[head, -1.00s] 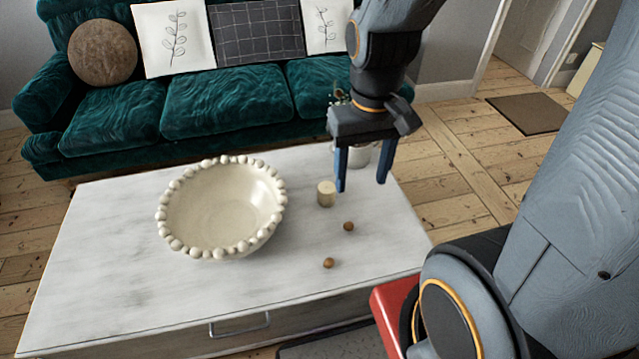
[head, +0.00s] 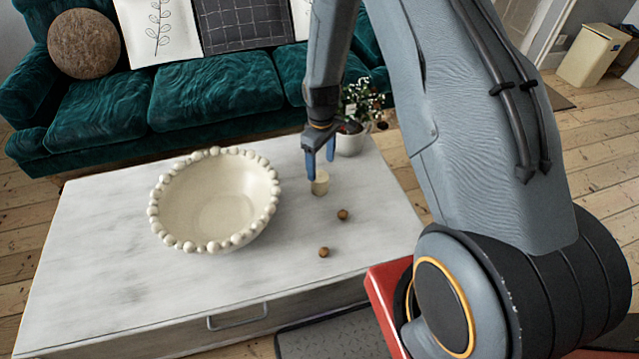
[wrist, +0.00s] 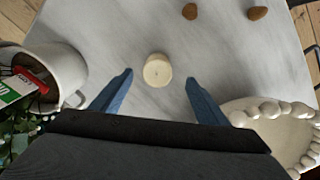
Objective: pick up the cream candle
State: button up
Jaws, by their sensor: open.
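The cream candle (head: 320,183) is a short cylinder standing upright on the pale coffee table (head: 110,270), right of the beaded bowl. In the wrist view the candle (wrist: 157,70) lies ahead of my fingertips, roughly midway between their lines. My gripper (head: 321,165) points down just above the candle, and its blue fingers overlap the candle's top edge in the head view. In the wrist view my gripper (wrist: 158,80) is open, with nothing between the fingers. I cannot tell the exact height of the fingertips over the candle.
A cream beaded bowl (head: 165,212) stands left of the candle. A white pot (head: 352,143) with a plant stands just behind. A green sofa (head: 215,95) is beyond the table.

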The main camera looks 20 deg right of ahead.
aim_at(319, 176)
jog(key=shift+w+f, duration=0.2)
jog(key=shift+f, duration=0.85)
jog(key=shift+w+a+f+p, duration=0.1)
jog(key=shift+f+p, duration=0.1)
jog(key=shift+f, duration=1.05)
jog(key=shift+w+d+f+p, duration=0.1)
jog(key=shift+f+p, duration=0.15)
jog(key=shift+f, duration=1)
jog(key=shift+w+a+f+p, duration=0.1)
jog(key=shift+f+p, duration=0.1)
jog(key=shift+f, duration=1.05)
jog(key=c, duration=1.3)
jog(key=shift+o, duration=0.2)
jog(key=shift+r, duration=0.1)
